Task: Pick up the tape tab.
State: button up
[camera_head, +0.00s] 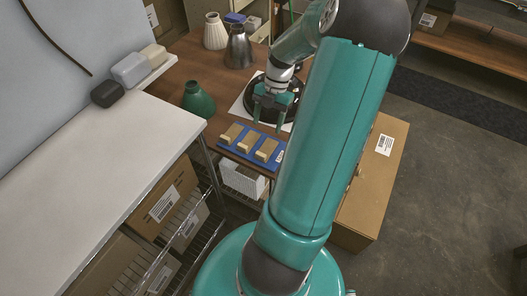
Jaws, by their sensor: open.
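My gripper (268,124) is open, fingers pointing down, above the brown table (188,63). It is over the near side of a black round plate (255,112) on a white sheet (237,110), and hides part of both. I see nothing between its fingers. I cannot make out for certain which thing is the tape tab. Three tan blocks (247,141) sit in a row on a blue mat (226,147) just in front of the gripper, apart from it. A small white label (280,156) shows at the mat's right end.
A green vase (198,101) stands left of the gripper. A grey metal vase (239,50) and a cream ribbed vase (215,33) stand at the back. A cardboard box (385,165) is at the right, partly behind my arm. A white counter (85,180) fills the left.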

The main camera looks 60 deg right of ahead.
send_near(261, 153)
jog(key=x, duration=0.2)
jog(key=shift+a+f, duration=0.25)
jog(key=shift+x, duration=3.2)
jog(key=shift+s+d, duration=0.1)
jog(key=shift+d, duration=0.05)
jog(key=shift+c, duration=0.2)
jog(key=c, duration=1)
